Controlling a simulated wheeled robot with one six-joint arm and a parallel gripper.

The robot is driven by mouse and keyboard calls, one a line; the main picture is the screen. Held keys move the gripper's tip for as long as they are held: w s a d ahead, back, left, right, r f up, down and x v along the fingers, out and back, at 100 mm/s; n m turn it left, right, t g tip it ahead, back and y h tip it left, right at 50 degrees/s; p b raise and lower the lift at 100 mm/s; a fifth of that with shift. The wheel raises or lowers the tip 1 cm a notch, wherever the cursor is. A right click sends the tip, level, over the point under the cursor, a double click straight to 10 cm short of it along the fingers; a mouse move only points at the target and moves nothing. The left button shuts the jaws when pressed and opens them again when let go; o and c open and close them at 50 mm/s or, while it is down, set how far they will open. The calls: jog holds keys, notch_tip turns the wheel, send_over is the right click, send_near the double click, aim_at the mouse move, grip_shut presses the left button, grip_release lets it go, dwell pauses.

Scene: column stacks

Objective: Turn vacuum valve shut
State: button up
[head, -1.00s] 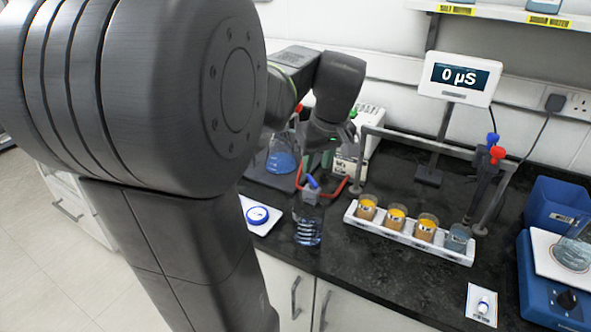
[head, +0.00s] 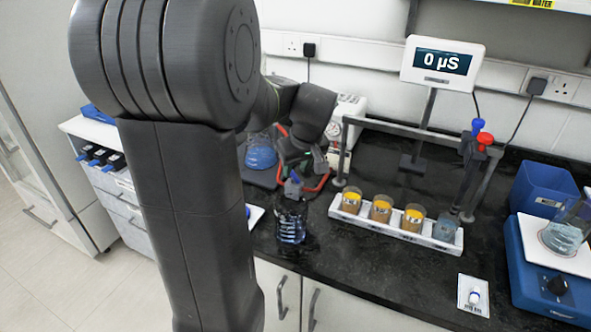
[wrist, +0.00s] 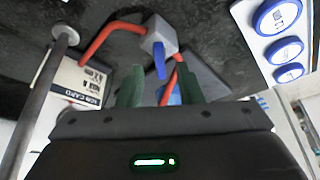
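The vacuum valve (head: 293,188) is a small grey block with a blue lever, joined to red tubing (head: 323,181), above a dark coil-like glass vessel (head: 291,228). In the wrist view the valve's grey body (wrist: 159,36) is ahead of my gripper. Its blue lever (wrist: 159,61) points toward me and shows between the fingers' lines. My gripper (wrist: 160,84) is open, with green fingers apart and nothing visibly held. In the head view my gripper (head: 305,168) is just above the valve, and my arm partly hides it. I cannot tell whether the fingers touch the lever.
A white rack (head: 395,229) of several small beakers stands right of the valve, under a grey rail (head: 400,127). A blue-liquid flask (head: 261,152) is to the left. In the wrist view, blue-rimmed white caps (wrist: 278,16) lie at right and a grey post (wrist: 42,92) at left.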

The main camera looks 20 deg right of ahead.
jog(key=shift+x, duration=0.75)
grip_shut()
jog(key=shift+a+m, duration=0.1)
jog(key=shift+m, duration=0.2)
jog(key=m+h, duration=0.1)
jog(key=m, duration=0.1)
jog(key=m+h, duration=0.1)
jog(key=m, duration=0.1)
jog(key=shift+a+m, duration=0.2)
jog(key=shift+m, duration=0.1)
jog(key=m+h+b, duration=0.1)
jog(key=m, duration=0.2)
jog(key=shift+w+a+f+g, duration=0.1)
jog(key=shift+g, duration=0.3)
jog(key=shift+m+g+b, duration=0.3)
jog(key=shift+m+b, duration=0.2)
jog(key=shift+m, duration=0.4)
jog(key=shift+h, duration=0.3)
